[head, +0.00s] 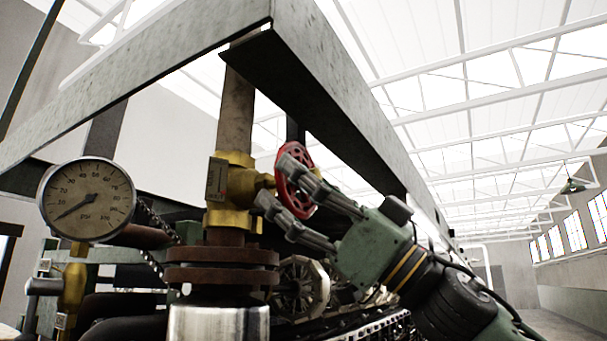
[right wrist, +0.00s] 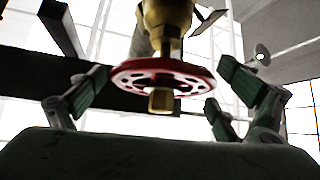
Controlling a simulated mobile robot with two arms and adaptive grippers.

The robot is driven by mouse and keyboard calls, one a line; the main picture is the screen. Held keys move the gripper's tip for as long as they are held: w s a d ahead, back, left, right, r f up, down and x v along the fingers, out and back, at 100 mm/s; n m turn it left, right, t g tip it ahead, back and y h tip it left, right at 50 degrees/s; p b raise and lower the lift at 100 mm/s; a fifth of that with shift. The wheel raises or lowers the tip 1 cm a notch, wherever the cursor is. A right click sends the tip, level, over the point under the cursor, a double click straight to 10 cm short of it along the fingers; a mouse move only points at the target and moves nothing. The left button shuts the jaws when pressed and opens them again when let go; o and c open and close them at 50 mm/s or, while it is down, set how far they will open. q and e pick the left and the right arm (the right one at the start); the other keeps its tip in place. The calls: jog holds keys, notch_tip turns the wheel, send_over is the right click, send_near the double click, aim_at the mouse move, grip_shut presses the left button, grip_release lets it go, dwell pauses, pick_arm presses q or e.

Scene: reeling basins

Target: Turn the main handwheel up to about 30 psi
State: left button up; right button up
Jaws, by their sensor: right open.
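The red main handwheel (head: 303,205) sits on the right side of a brass valve (head: 231,190) on a vertical pipe. My left gripper is not in view.
A grey metal beam frame (head: 325,90) runs overhead, close above the valve and my right arm. Rusty flanges (head: 222,256) and a bright metal cylinder (head: 218,322) stand below the valve. Chains and a spoked wheel (head: 300,287) lie under my gripper. The hall is open at the right.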

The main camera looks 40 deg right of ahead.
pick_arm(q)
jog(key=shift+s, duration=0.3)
pick_arm(e)
jog(key=shift+c, duration=0.4)
jog(key=c, duration=0.9)
jog(key=shift+d, duration=0.1)
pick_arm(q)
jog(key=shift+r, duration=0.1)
pick_arm(e)
jog(key=shift+r+n, duration=0.1)
jog(key=shift+n, duration=0.3)
